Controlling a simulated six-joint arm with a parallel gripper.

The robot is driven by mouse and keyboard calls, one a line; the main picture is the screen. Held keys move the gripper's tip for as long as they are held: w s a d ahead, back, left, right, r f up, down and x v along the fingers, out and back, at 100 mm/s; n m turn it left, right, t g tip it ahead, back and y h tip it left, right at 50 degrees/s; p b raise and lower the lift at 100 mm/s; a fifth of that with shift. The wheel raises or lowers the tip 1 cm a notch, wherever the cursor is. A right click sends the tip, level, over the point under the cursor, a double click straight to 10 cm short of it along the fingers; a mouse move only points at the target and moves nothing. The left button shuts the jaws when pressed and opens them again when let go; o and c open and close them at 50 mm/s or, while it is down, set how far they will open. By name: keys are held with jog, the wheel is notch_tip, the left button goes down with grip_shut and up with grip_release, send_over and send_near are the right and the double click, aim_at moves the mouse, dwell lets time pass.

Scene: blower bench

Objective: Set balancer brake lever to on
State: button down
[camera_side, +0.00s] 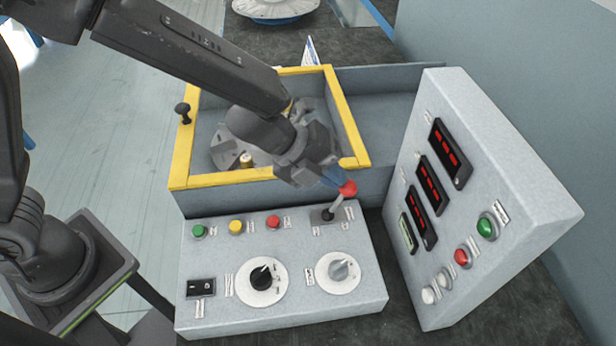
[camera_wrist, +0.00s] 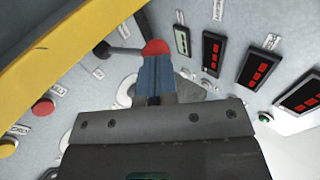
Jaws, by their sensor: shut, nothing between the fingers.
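The lever is a thin grey rod with a red ball knob (camera_side: 348,188), standing tilted from a dark base plate (camera_side: 325,215) at the upper right of the low control panel. It leans to the right in the side view. My gripper (camera_side: 332,177) is shut, with its blue fingertips right at the knob. In the wrist view the red knob (camera_wrist: 156,48) shows just past the tips of the blue fingers (camera_wrist: 155,72), with its dark rod running left. I cannot tell whether fingers and knob touch. The labels beside the lever are too small to read.
The low panel (camera_side: 220,318) also carries green, yellow and red buttons, a rocker switch (camera_side: 201,287) and two dials. An upright display panel (camera_side: 480,150) stands close on the right. A yellow-rimmed box (camera_side: 180,165) lies behind, under my arm.

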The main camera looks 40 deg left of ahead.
dwell(0.3)
jog(key=w+d+r+v, duration=0.1)
jog(key=w+r+v, duration=0.1)
jog(key=v, duration=1.2)
jog(key=a+r+n+t+y, duration=0.3)
jog(key=a+n+t+y, duration=0.1)
jog(key=a+n, duration=0.4)
jog(key=a+r+n+t+y, duration=0.4)
jog(key=a+n, duration=0.3)
jog(key=n, duration=0.3)
jog(key=s+f+n+g, duration=0.2)
jog(key=s+n+g, duration=0.1)
jog(key=s+n, duration=0.2)
jog(key=s+a+f+n+g, duration=0.1)
jog(key=s+f+n+g, duration=0.2)
jog(key=s, duration=0.6)
jog(key=shift+s+a+n+g, duration=0.2)
jog(key=shift+s+n+g, duration=0.2)
jog(key=shift+n+g, duration=0.6)
jog(key=c, duration=1.9)
grip_release()
